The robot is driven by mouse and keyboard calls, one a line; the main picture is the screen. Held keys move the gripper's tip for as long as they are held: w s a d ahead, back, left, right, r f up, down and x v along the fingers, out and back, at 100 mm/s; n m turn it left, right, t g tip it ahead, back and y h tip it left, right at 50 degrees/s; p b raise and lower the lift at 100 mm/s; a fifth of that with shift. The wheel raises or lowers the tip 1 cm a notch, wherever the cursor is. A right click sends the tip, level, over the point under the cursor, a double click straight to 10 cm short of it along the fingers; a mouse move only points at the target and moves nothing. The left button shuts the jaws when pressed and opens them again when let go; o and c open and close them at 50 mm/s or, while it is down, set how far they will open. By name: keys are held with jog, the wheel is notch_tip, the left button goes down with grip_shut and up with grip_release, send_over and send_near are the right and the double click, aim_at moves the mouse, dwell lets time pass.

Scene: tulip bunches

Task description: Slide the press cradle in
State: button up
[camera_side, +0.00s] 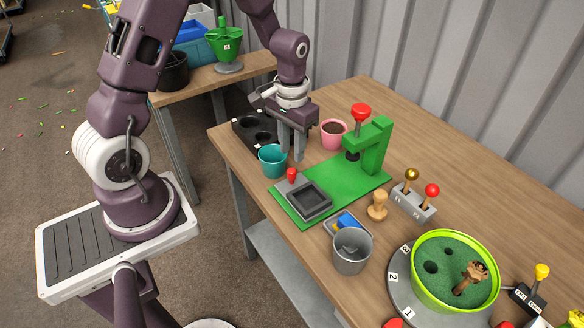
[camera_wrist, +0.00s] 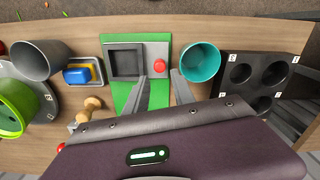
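The press cradle (camera_side: 325,209) is a grey block with a square recess and a red knob (camera_side: 292,174). It sits at the near-left end of the green press base (camera_side: 345,180), out from under the press head. The green press (camera_side: 375,146) stands at the far end with a red top knob (camera_side: 361,111). In the wrist view the cradle (camera_wrist: 145,50) shows with its red knob (camera_wrist: 160,65) near the line between my fingertips. My gripper (camera_side: 291,157) is open and empty, pointing down behind the knob, with the fingers apart (camera_wrist: 160,78). The press is hidden in the wrist view.
A teal cup (camera_side: 272,162) stands close to my fingers. A black holed block (camera_side: 243,133) and a pink pot (camera_side: 333,134) are nearby.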

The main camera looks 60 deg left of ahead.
aim_at(292, 170)
notch_tip(292, 170, down, 7)
jog(key=shift+r, duration=0.1)
grip_shut()
dwell(1.5)
